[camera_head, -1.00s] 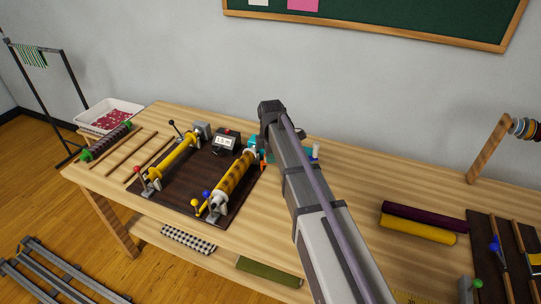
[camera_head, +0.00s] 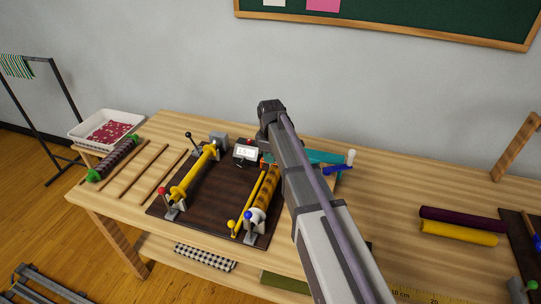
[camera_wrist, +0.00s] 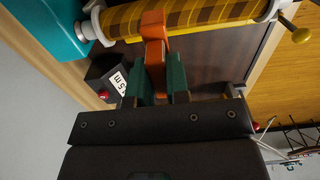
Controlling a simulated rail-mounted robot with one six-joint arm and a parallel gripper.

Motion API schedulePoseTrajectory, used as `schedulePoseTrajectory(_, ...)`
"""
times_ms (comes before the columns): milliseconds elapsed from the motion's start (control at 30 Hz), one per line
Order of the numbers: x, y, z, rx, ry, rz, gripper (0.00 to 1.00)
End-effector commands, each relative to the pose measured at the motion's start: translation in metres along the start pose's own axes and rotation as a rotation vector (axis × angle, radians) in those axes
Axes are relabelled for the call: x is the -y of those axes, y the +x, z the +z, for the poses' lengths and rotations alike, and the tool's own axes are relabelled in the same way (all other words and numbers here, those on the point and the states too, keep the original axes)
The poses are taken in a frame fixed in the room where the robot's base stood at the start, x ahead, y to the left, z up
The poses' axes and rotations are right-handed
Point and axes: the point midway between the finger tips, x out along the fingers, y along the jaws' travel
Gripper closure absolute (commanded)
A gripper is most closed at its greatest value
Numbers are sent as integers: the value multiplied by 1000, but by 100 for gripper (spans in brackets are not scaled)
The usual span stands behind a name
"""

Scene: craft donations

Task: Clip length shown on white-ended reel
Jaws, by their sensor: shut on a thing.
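The white-ended reel (camera_head: 256,216) holds a yellow-and-brown checked cloth roll (camera_head: 265,193) on the right side of a dark board, partly hidden by my arm. In the wrist view the checked roll (camera_wrist: 190,14) runs across the top. My gripper (camera_wrist: 164,84) has its green jaws shut on an orange clip (camera_wrist: 153,28), whose far end is at the roll's edge. I cannot tell whether it grips the cloth. A black length display (camera_head: 246,152) stands behind the board; in the wrist view its label (camera_wrist: 118,85) shows "5 m", the front part unclear.
A yellow reel (camera_head: 195,172) lies left on the dark board (camera_head: 222,190). A teal block (camera_wrist: 48,28) is close beside the roll. A white tray (camera_head: 90,120), a green-ended reel (camera_head: 112,160) and several thin sticks lie left. Purple and yellow rolls (camera_head: 458,231) lie right.

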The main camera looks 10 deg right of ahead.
Motion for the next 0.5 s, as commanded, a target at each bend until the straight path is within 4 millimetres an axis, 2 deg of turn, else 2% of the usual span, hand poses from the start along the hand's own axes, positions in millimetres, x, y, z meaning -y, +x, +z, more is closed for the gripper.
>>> schedulePoseTrajectory(33,0,11,0,0,0,0,100)
schedulePoseTrajectory(500,0,66,0,0,-1,0,100)
